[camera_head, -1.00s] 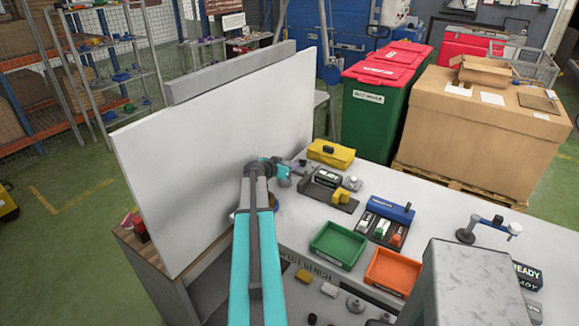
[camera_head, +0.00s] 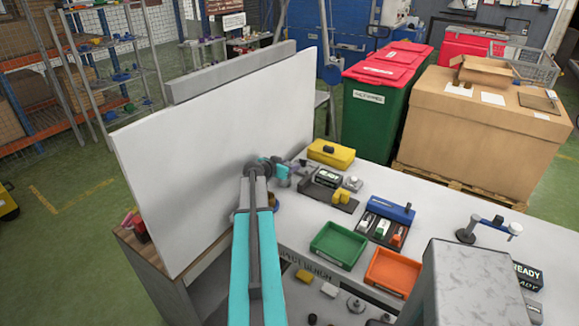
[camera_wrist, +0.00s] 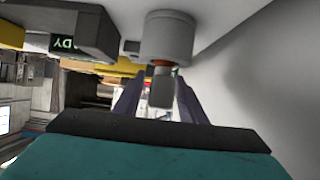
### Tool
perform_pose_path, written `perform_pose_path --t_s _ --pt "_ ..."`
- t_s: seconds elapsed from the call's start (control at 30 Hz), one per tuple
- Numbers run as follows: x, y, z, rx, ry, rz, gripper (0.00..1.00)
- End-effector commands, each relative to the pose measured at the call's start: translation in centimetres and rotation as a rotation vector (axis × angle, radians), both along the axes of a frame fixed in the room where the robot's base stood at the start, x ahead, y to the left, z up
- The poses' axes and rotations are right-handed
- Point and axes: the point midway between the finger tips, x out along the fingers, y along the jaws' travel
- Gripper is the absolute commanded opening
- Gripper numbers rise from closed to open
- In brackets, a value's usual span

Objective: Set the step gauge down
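The step gauge, as I take it, is a grey stepped piece (camera_wrist: 167,38) at the top centre of the wrist view. It has a wide round body, an orange band and a narrow grey end. The narrow end lies between the two dark fingers of my gripper (camera_wrist: 160,82). I cannot tell whether they press on it. In the camera_head view my gripper (camera_head: 295,168) is low over the far left of the white bench (camera_head: 290,222), left of a dark fixture (camera_head: 322,192) with a small display. The gauge is too small there to tell whether it touches the bench.
A yellow case (camera_head: 331,153) stands behind the fixture. A tray with a blue block (camera_head: 392,209), a green bin (camera_head: 339,245) and an orange bin (camera_head: 392,270) are to the right. A tall white panel (camera_head: 215,150) stands close on the left. Bare bench lies right of the yellow case.

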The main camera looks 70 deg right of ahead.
Motion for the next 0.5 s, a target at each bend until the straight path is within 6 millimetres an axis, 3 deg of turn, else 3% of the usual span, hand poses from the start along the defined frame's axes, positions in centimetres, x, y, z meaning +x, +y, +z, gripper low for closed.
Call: perform_pose_path --t_s 0.5 --pt "1.2 5.1 2.2 -0.001 0.0 0.002 0.37"
